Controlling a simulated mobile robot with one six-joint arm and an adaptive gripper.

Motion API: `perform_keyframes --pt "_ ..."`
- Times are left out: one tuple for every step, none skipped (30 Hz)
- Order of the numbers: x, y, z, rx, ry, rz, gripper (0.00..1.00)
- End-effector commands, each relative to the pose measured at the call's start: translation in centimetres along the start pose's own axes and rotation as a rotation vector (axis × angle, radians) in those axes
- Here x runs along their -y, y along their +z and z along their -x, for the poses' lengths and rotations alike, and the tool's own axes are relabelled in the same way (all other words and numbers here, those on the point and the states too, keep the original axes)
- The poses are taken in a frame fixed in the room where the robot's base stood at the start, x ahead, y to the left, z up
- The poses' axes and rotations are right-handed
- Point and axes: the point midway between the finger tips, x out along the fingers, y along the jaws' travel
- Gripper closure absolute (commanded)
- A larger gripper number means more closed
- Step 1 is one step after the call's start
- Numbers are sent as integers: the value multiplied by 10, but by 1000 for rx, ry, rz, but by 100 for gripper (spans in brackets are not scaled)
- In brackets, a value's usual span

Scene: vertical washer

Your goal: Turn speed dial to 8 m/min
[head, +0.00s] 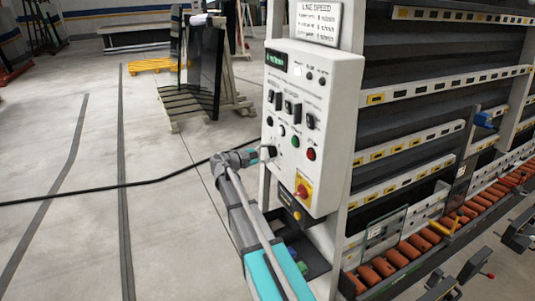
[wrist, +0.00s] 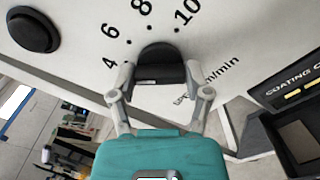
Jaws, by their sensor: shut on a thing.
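The speed dial is a black knob (wrist: 160,62) on a white panel face, with the numbers 4, 6, 8 and 10 and "m/min" printed around it in the wrist view. My gripper (wrist: 159,82) has one finger on each side of the knob and is shut on it. The knob's pointer mark cannot be made out, so its setting is unclear. In the head view, my gripper (head: 260,154) reaches the lower left of the white control box (head: 330,120), and mostly hides the dial. A green display (head: 276,59) near the box's top is lit but too small to read.
A round black button (wrist: 33,30) sits left of the dial in the wrist view. The box also carries several switches, a red button (head: 311,154) and a red-and-yellow knob (head: 302,190). A line speed sign (head: 315,20) stands above. A black cable (head: 120,188) crosses left of the box.

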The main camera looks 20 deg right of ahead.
Motion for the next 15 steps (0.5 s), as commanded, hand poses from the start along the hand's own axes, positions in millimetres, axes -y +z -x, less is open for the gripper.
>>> perform_keyframes --pt "0 0 -1 0 0 -10 85" --pt "0 0 -1 0 -1 -19 85" --pt "0 0 -1 0 -1 -33 85" --pt "0 0 -1 1 -1 -44 85" --pt "0 0 -1 1 -1 -57 85" --pt "0 0 -2 1 -1 -76 85" --pt "0 0 -2 1 -1 -92 85" --pt "0 0 -2 1 -1 -109 85" --pt "0 0 -2 1 -1 -135 85" --pt "0 0 -2 1 -1 -155 85" --pt "1 0 -2 1 -1 -176 85" --pt "1 0 -2 1 -1 -206 85" --pt "1 0 -2 1 -1 -231 85" --pt "1 0 -2 1 -1 -256 85" --pt "1 0 -2 2 -1 -291 85"
